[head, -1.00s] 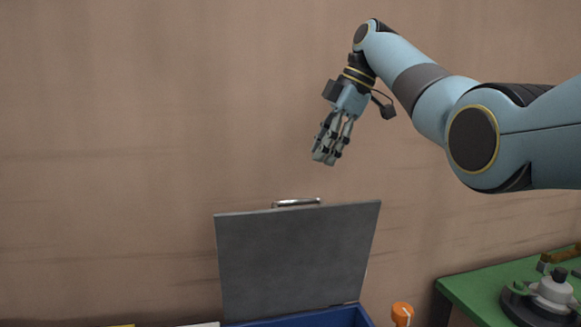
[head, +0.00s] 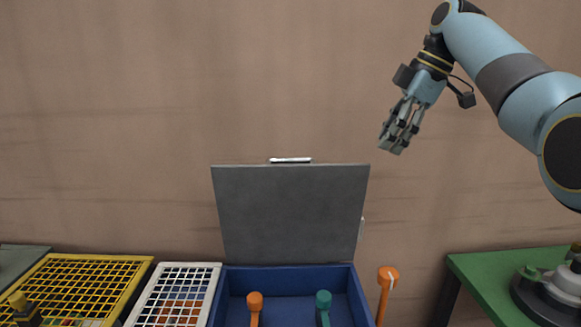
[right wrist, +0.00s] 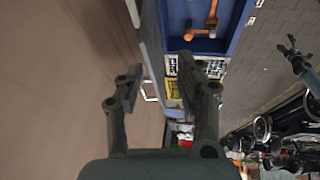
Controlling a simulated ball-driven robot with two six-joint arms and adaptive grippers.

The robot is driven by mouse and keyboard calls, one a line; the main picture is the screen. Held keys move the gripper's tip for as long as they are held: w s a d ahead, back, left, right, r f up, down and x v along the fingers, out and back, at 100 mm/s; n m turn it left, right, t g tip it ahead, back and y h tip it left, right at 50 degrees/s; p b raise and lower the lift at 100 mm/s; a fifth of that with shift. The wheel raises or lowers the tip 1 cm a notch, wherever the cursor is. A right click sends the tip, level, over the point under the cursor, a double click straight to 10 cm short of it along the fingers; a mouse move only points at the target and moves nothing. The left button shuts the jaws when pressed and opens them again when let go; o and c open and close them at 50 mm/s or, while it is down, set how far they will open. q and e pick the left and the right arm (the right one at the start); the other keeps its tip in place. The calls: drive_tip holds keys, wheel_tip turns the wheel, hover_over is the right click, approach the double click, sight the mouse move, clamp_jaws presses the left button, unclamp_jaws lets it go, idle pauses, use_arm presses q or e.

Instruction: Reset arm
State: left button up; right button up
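My right gripper (head: 393,148) hangs in front of the wall, up and to the right of an open grey lid (head: 290,212). It points down and left and touches nothing. In the right wrist view its two fingers (right wrist: 160,78) stand apart with nothing held between them. My left gripper is outside the head view. What appears to be my left gripper (right wrist: 285,44) shows small at the right of the right wrist view, its fingers seemingly apart and empty.
The lid belongs to a blue box (head: 290,281) holding an orange-topped tool (head: 255,301) and a green-topped one (head: 323,301). An orange-headed piece (head: 387,275) stands right of it. Yellow (head: 90,290) and white (head: 178,290) mesh covers lie left. A green table (head: 490,280) stands right.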

drive_tip(key=s+d+f+m+h, duration=0.15)
drive_tip(key=s+f+m, duration=0.25)
drive_tip(key=s+f, duration=0.55)
drive_tip(key=s+d+f+m+h, duration=0.1)
drive_tip(key=s+d+f+m, duration=0.4)
drive_tip(key=f, duration=0.7)
drive_tip(key=s+d+m+t+h, duration=0.1)
drive_tip(key=s+m+h, duration=0.45)
drive_tip(key=s, duration=2.35)
wheel_tip(320, 180, down, 34)
drive_tip(key=d+m+y+b, duration=0.3)
drive_tip(key=b, duration=0.6)
use_arm(q)
wheel_tip(320, 180, down, 18)
drive_tip(key=s+b, duration=0.1)
drive_tip(key=b, duration=0.7)
drive_tip(key=shift+r, duration=0.25)
use_arm(e)
drive_tip(key=s+f+g, duration=0.1)
drive_tip(key=s+f, duration=0.9)
drive_tip(key=f, duration=0.3)
drive_tip(key=s+f+g, duration=0.1)
drive_tip(key=s+f, duration=0.9)
drive_tip(key=f, duration=0.4)
drive_tip(key=shift+s+d, duration=0.2)
drive_tip(key=shift+d, duration=0.2)
use_arm(q)
drive_tip(key=shift+a, duration=0.1)
use_arm(e)
drive_tip(key=shift+o, duration=0.4)
